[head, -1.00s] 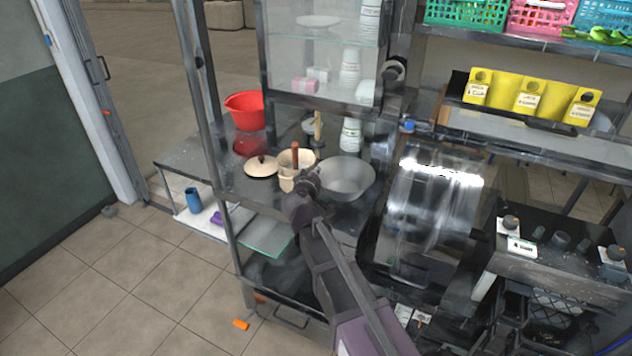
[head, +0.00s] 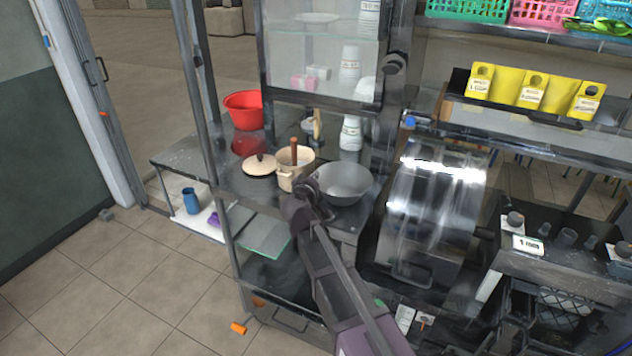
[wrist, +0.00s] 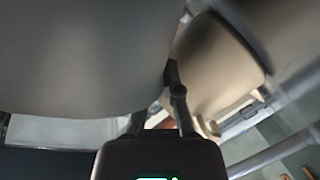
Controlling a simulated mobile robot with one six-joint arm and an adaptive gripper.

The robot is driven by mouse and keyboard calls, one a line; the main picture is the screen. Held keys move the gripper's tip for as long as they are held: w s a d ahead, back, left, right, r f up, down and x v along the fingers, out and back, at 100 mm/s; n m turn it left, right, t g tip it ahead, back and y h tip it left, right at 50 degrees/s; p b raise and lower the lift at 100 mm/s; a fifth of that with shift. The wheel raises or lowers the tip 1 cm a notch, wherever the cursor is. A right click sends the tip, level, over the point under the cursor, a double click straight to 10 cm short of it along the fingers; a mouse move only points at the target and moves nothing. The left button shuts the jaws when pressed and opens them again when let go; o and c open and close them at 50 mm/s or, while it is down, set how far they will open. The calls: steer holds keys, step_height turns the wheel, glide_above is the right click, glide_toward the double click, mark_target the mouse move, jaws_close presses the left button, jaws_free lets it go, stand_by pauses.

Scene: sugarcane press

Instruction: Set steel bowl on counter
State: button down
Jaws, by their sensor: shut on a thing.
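The steel bowl (head: 344,184) is grey, wide and upright, over the right part of the steel counter (head: 232,182). My gripper (head: 310,187) is at the bowl's left side, shut on its rim. In the wrist view the bowl (wrist: 85,55) fills the upper left, and my gripper (wrist: 158,100) meets its edge. The fingertips are partly hidden there. I cannot tell whether the bowl's base touches the counter.
A cream pot (head: 290,178) stands close left of my gripper, with its lid (head: 260,166) beside it. A glass cabinet (head: 320,60) rises behind. A shiny press cover (head: 432,205) stands to the right.

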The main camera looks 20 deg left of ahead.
steer(key=shift+f, duration=0.15)
steer(key=c, duration=0.8)
jaws_free()
steer(key=shift+r, duration=0.25)
steer(key=p+v, duration=0.2)
steer(key=v, duration=1)
